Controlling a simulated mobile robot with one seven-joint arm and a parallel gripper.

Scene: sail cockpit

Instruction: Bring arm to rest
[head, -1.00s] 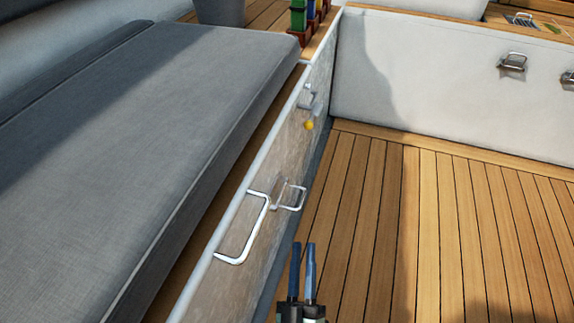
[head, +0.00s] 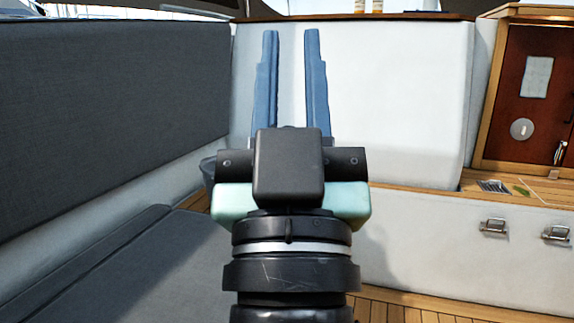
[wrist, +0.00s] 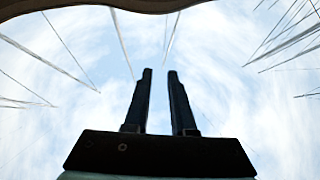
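My gripper (head: 291,85) stands upright in the middle of the head view, with its blue fingers pointing up. The two fingers are apart with nothing between them. In the wrist view my gripper (wrist: 159,75) also shows two separated fingers against a cloudy sky. My wrist and the dark gripper body fill the lower middle of the head view and hide part of the cockpit behind them.
A grey cushioned seat (head: 110,265) and backrest (head: 110,100) lie on the left. A white wall (head: 400,110) stands behind my gripper. Latches (head: 493,227) sit on the low white panel at right. A reddish-brown door (head: 525,90) is at far right.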

